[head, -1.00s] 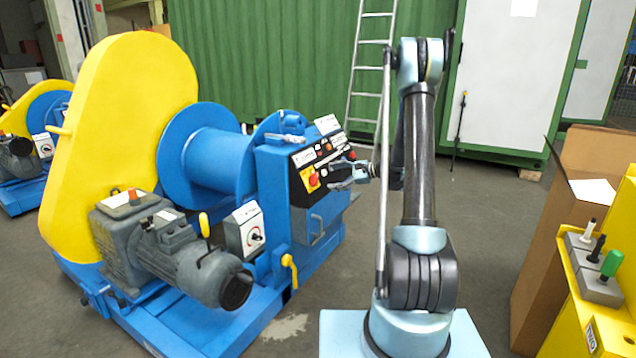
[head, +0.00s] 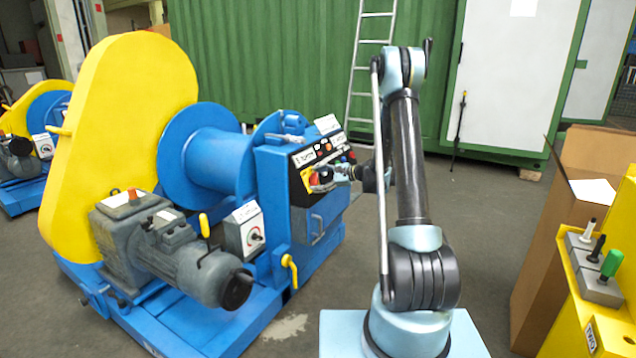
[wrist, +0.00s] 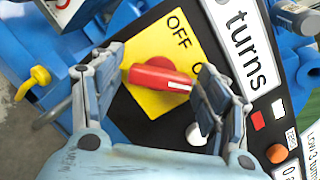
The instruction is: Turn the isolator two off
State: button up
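A rotary isolator with a red handle (wrist: 162,78) on a yellow plate (wrist: 155,47) sits on the black control panel of the blue winch. Its handle lies across the plate, its right end near a partly hidden "O…" mark; "OFF" is printed above. In the head view the yellow plate (head: 306,178) is partly covered by my gripper (head: 318,183). In the wrist view my gripper (wrist: 160,75) is open, with one finger on each side of the red handle. I cannot tell if either finger touches it. No "two" label is readable.
A white label reading "turns" (wrist: 252,42) and several buttons lie right of the isolator. A grey box with a knob (head: 244,231) stands on the winch's near side. A yellow rack (head: 590,320) stands at the right. The floor between is clear.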

jog(key=c, duration=0.6)
jog(key=shift+n, duration=0.4)
jog(key=n+g, duration=0.1)
jog(key=n, duration=0.2)
jog(key=n+h, duration=0.1)
jog(key=n, duration=0.3)
jog(key=shift+g, duration=0.3)
jog(key=n+h, duration=0.1)
jog(key=n, duration=0.4)
jog(key=shift+s, duration=0.1)
jog(key=n+h, duration=0.1)
jog(key=n, duration=0.3)
jog(key=shift+n, duration=0.4)
jog(key=shift+h, duration=0.3)
